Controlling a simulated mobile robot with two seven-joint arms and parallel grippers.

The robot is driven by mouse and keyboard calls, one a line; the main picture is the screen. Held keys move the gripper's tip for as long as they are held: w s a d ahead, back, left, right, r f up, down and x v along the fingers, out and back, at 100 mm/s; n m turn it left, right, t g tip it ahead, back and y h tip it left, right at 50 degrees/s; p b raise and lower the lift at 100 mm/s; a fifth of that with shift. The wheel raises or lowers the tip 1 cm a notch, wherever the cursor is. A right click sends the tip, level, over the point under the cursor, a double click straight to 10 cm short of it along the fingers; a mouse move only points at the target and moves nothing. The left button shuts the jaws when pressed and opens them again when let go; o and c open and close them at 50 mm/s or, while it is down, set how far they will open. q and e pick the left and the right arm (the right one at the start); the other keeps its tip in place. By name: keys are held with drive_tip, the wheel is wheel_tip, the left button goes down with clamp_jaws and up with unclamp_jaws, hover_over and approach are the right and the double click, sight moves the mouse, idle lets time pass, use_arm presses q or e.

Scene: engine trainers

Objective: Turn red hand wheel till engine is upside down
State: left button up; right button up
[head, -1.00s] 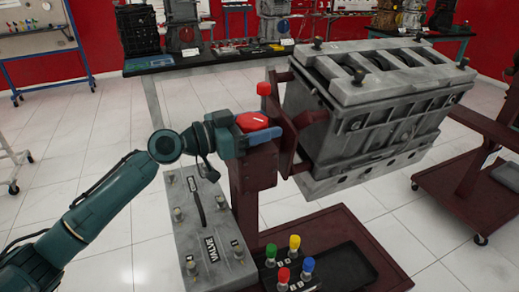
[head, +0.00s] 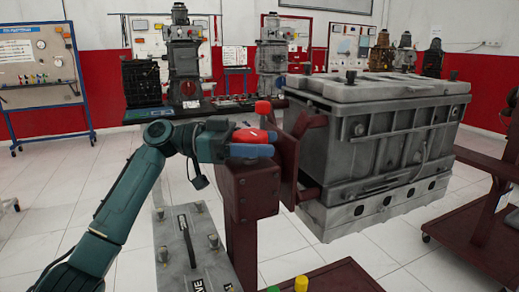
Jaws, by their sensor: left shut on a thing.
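The grey engine (head: 385,150) hangs on the dark red stand (head: 250,215), its flat cover on top and a pale ribbed edge below. The red hand wheel (head: 252,135) is at the stand's left end, partly hidden by my gripper. A red knob (head: 263,107) stands up just above it. My left gripper (head: 247,143) is shut on the red hand wheel, with a blue finger along its lower side. My right gripper is out of view.
Coloured caps (head: 301,284) show at the bottom edge. Another dark red stand (head: 485,235) is on the right. A bench (head: 215,106) with engine models stands behind. White floor lies between.

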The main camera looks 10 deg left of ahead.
use_arm(q)
drive_tip(key=shift+m+g, duration=0.4)
drive_tip(key=shift+g, duration=0.2)
drive_tip(key=o, duration=1)
drive_tip(key=a, duration=1.3)
